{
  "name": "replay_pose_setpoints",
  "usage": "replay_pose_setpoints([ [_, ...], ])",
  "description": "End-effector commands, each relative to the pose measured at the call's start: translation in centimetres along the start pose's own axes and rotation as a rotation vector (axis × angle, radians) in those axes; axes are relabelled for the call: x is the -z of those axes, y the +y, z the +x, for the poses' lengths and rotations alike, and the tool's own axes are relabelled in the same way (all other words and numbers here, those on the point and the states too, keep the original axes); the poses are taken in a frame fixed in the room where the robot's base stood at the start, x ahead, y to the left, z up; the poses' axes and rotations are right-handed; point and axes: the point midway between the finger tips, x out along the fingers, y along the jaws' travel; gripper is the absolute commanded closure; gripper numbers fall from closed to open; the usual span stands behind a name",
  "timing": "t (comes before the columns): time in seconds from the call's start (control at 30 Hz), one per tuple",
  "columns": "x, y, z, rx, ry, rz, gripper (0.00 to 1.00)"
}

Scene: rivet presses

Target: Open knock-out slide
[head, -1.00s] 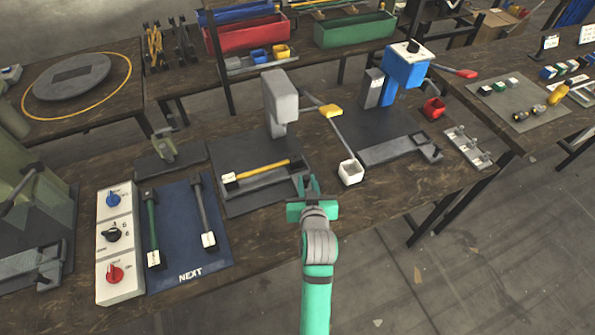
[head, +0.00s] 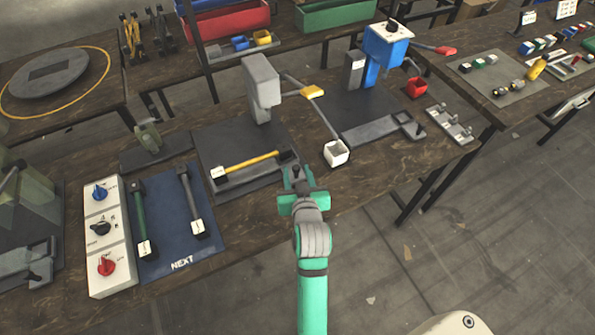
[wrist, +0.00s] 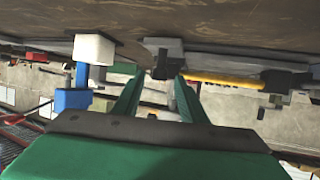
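The grey press (head: 262,88) stands on a dark base plate, with a yellow-handled bar (head: 248,163) in front carrying a white tag. I take the dark grey block at the bar's right end (head: 288,156) to be the knock-out slide; no label confirms it. In the wrist view, upside down, a grey block (wrist: 165,44) with a dark knob (wrist: 162,66) shows beyond my fingertips. My gripper (head: 297,176) is at the front right corner of this base plate. Its two green fingers (wrist: 154,80) are apart, the knob appearing between them; whether they touch it is unclear.
The blue press (head: 384,60) is further right. A blue mat (head: 178,262) with green and grey tagged bars and a switch box (head: 103,230) lie left.

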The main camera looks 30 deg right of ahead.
Motion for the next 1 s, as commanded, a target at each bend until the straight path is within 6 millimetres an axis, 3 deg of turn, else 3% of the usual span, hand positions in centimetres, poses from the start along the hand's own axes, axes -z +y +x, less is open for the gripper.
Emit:
replay_pose_setpoints([
  [0.3, -0.1, 0.0, -5.8, -0.001, -0.001, 0.0, 0.62],
  [0.5, -0.1, 0.0, -8.6, 0.001, 0.0, 0.0, 0.62],
  [0.7, 0.0, 0.0, -9.6, -0.001, 0.0, 0.0, 0.62],
  [1.0, 0.0, 0.0, -9.7, -0.001, 0.001, 0.0, 0.62],
])
